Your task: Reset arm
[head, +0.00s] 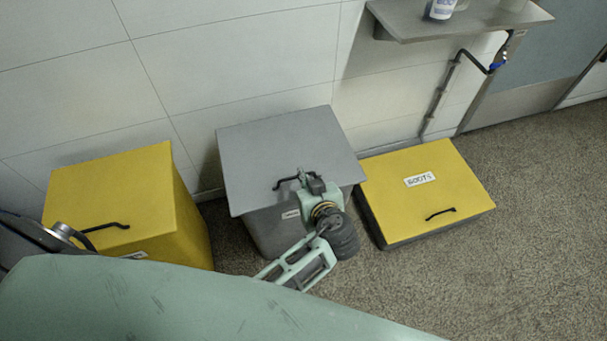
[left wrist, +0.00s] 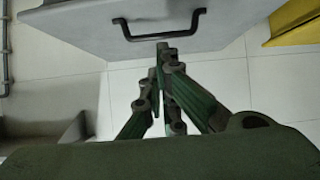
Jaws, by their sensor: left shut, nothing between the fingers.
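My left gripper (head: 306,179) is at the front of the grey bin (head: 262,230), by the black handle on its grey lid (head: 280,145). In the left wrist view the left gripper's dark green fingers (left wrist: 163,48) are shut together and empty. Their tips are just below the black handle (left wrist: 160,34), which has nothing around it. I cannot tell whether the tips touch the lid. The lid lies on the bin. My right gripper is not in view.
A yellow bin (head: 120,195) stands left of the grey one, and a low yellow-lidded box (head: 420,200) labelled BOOTS stands right. A wall shelf (head: 460,22) holds a white container (head: 440,9). Open floor (head: 540,180) lies at the right.

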